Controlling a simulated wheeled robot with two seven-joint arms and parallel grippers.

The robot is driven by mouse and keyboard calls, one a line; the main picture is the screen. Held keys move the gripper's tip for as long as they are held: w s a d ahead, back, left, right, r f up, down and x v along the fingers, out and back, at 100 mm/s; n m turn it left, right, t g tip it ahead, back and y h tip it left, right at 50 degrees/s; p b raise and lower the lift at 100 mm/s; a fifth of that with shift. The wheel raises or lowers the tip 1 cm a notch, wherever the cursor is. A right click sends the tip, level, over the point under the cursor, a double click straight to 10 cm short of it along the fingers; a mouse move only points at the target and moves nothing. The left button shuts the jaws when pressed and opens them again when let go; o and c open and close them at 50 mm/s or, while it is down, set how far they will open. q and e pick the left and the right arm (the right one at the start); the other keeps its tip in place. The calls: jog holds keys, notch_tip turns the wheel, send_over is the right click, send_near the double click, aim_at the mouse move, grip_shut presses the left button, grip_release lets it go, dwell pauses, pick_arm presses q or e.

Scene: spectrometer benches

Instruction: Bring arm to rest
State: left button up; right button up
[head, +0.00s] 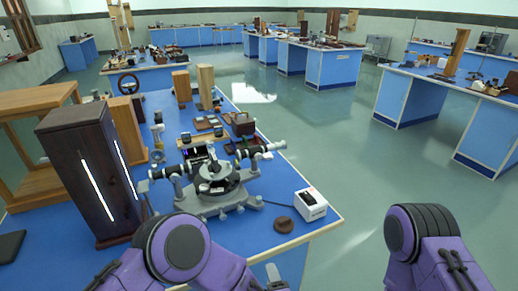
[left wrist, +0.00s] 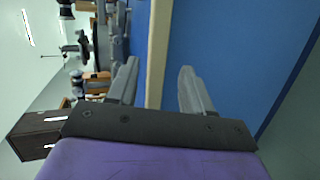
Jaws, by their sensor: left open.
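My left arm's purple link and dark joint show at the bottom of the head view. The pale tip of my left gripper (head: 275,276) shows low in front of the bench's front side. In the left wrist view my left gripper (left wrist: 158,85) has its two grey fingers wide apart, with nothing held between them. The pale bench edge (left wrist: 158,50) and blue bench side lie beyond the fingers. My right arm shows at the lower right of the head view; its gripper is out of view.
Open green floor (head: 340,150) lies to the right, with other benches (head: 410,97) beyond.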

pick_arm(q)
jog(key=s+a+f+m+g+h, duration=0.1)
jog(key=s+a+f+m+g, duration=0.25)
jog(key=a+f+m, duration=0.35)
jog(key=s+a+f+m+g+h, duration=0.2)
jog(key=s+a+f+m, duration=0.3)
jog(key=a, duration=0.4)
jog(key=s+a+f+m+g+y, duration=0.1)
jog(key=s+a+g+y, duration=0.2)
jog(key=s+a, duration=1.1)
jog(key=a+g, duration=0.2)
jog(key=a, duration=0.2)
jog(key=shift+s+f+y, duration=0.25)
jog(key=shift+s+y, duration=0.05)
jog(key=shift+s, duration=0.05)
